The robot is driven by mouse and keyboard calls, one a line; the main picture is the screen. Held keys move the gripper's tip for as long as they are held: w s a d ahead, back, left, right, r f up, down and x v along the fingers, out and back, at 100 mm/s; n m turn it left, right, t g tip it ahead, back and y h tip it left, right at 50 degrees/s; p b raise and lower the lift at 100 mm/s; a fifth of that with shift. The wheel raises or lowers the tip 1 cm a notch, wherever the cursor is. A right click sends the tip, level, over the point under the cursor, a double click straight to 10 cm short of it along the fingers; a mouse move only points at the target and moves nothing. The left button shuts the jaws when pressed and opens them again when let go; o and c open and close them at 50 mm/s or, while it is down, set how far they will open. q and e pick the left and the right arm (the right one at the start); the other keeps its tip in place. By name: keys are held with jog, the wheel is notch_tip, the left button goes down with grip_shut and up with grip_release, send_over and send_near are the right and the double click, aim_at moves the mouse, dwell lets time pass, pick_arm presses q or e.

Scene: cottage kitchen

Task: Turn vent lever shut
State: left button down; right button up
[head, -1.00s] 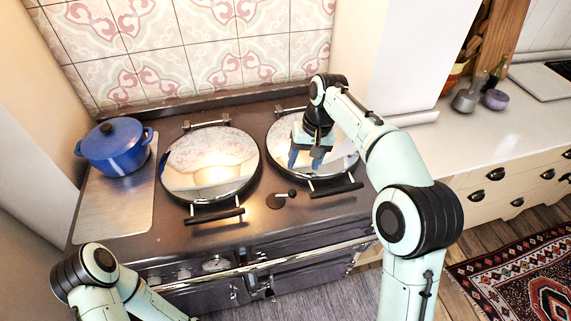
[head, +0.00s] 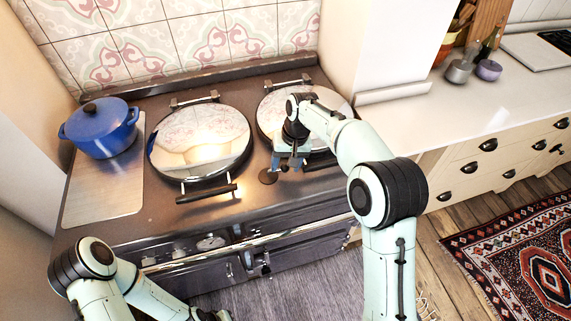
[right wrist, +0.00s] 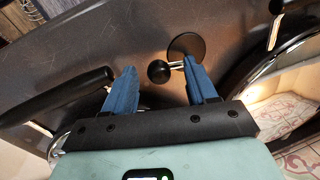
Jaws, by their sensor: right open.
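The vent lever is a round dark disc (head: 267,177) with a short rod and a black ball knob, set on the stove top between the two lids. In the right wrist view the disc (right wrist: 186,44) and the knob (right wrist: 159,71) show clearly. My right gripper (head: 288,168) is open and low over the lever. In the right wrist view its blue fingers (right wrist: 158,68) appear on either side of the knob, and the right finger overlaps the rod. I cannot tell whether they touch it.
The left lid (head: 200,140) and right lid (head: 275,112) are closed, with dark bar handles in front. The right lid's handle (right wrist: 60,95) is close beside my left-hand finger in the wrist view. A blue pot (head: 100,132) stands on a metal plate at left.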

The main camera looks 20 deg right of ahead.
jog(key=shift+f, duration=0.15)
grip_shut()
